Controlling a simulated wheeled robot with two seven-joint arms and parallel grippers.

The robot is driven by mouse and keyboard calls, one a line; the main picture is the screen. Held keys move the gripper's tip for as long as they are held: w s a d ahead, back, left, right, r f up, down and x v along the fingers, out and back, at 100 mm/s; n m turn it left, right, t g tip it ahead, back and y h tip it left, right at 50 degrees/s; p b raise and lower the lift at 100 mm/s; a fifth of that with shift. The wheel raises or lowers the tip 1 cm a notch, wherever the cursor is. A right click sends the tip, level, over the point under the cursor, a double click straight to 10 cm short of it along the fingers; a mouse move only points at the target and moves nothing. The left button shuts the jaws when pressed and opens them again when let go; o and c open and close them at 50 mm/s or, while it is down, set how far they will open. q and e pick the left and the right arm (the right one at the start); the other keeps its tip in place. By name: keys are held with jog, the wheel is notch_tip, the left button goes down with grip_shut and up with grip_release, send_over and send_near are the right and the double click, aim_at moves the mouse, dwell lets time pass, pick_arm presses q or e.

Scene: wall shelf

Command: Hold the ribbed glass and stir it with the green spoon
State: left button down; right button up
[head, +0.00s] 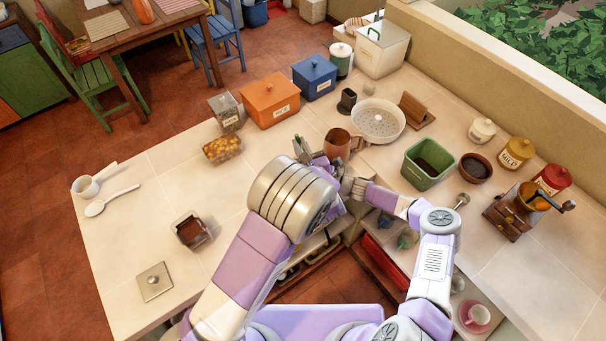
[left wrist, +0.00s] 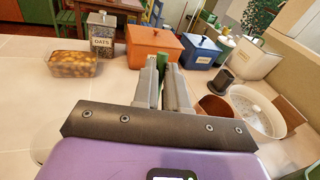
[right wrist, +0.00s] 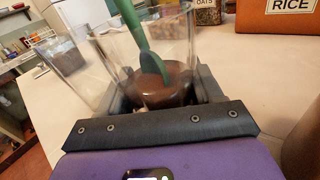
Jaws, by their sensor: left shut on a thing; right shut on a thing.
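In the right wrist view my right gripper (right wrist: 165,100) is shut on the clear ribbed glass (right wrist: 178,45), which has dark brown contents at its bottom. The green spoon (right wrist: 129,18) stands tilted inside the glass, its lower end at the brown contents. In the left wrist view my left gripper (left wrist: 163,78) is shut on the green spoon's handle (left wrist: 172,76), mostly hidden by the fingers. In the head view my left gripper (head: 303,150) is above the counter's inner corner, and my left arm largely hides the glass.
A brown mug (head: 338,144) stands close beyond the grippers. A white colander (head: 378,121), a green bin (head: 428,164) and an orange box (head: 270,100) stand around. A clear container with brown contents (head: 191,232) is at left. The counter (head: 125,215) has free room there.

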pick_arm(q)
notch_tip(320, 180, up, 8)
jog(key=shift+w+a, duration=0.2)
jog(key=shift+a, duration=0.25)
dwell(0.3)
jog(key=shift+r, duration=0.1)
dwell(0.4)
jog(key=shift+r, duration=2.5)
